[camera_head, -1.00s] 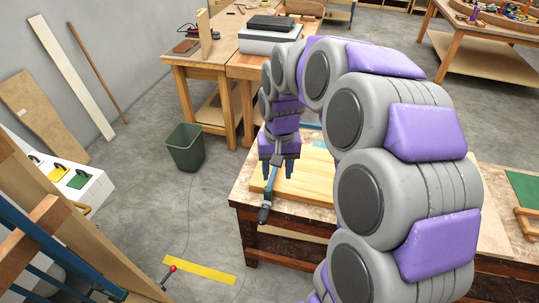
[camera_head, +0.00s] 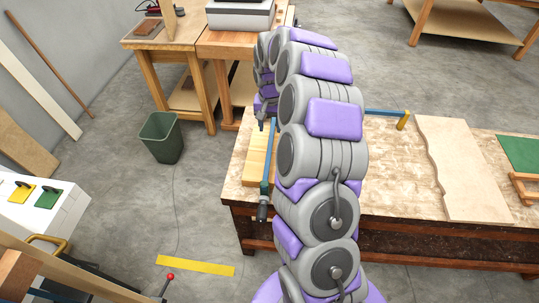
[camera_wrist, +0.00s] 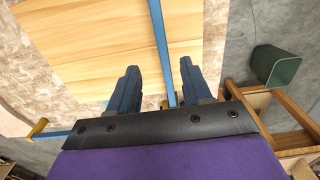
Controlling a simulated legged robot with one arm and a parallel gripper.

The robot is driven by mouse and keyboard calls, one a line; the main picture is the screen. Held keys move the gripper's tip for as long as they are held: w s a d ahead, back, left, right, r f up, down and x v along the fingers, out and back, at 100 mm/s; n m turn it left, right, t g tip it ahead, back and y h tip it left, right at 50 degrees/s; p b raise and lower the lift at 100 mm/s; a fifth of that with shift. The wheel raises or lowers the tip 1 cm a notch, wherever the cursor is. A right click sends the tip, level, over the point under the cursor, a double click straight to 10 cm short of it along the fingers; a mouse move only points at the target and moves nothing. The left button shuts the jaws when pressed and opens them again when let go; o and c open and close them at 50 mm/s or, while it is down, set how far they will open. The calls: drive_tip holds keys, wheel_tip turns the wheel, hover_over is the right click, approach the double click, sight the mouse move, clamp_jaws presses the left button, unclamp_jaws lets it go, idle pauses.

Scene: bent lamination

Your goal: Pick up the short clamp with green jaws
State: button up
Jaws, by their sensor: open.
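My gripper (camera_head: 267,117) is at the far end of that board, partly hidden behind my arm links. In the wrist view my gripper (camera_wrist: 159,67) is open, and a blue bar (camera_wrist: 160,45) runs up the picture between its two fingers. I cannot tell whether the fingers touch it. A small yellow part (camera_wrist: 165,104) shows at the base of the fingers. The clamp's far end is hidden in the head view.
A second blue clamp with a yellow jaw (camera_head: 403,120) lies across the back of the bench (camera_head: 395,160); its jaw also shows in the wrist view (camera_wrist: 38,128). A wavy-edged panel (camera_head: 460,165) lies to the right. A green bin (camera_head: 163,137) stands on the floor at left.

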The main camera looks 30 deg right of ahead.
sight(269, 149)
drive_tip(key=f, duration=0.2)
drive_tip(key=f+b, duration=0.1)
drive_tip(key=f, duration=0.5)
drive_tip(key=shift+a, duration=0.35)
drive_tip(key=f+b, duration=0.1)
drive_tip(key=f, duration=0.1)
drive_tip(key=f+b, duration=0.1)
drive_tip(key=f, duration=0.2)
drive_tip(key=shift+d+f, duration=0.2)
drive_tip(key=shift+f, duration=0.1)
drive_tip(key=shift+s+r, duration=0.1)
clamp_jaws()
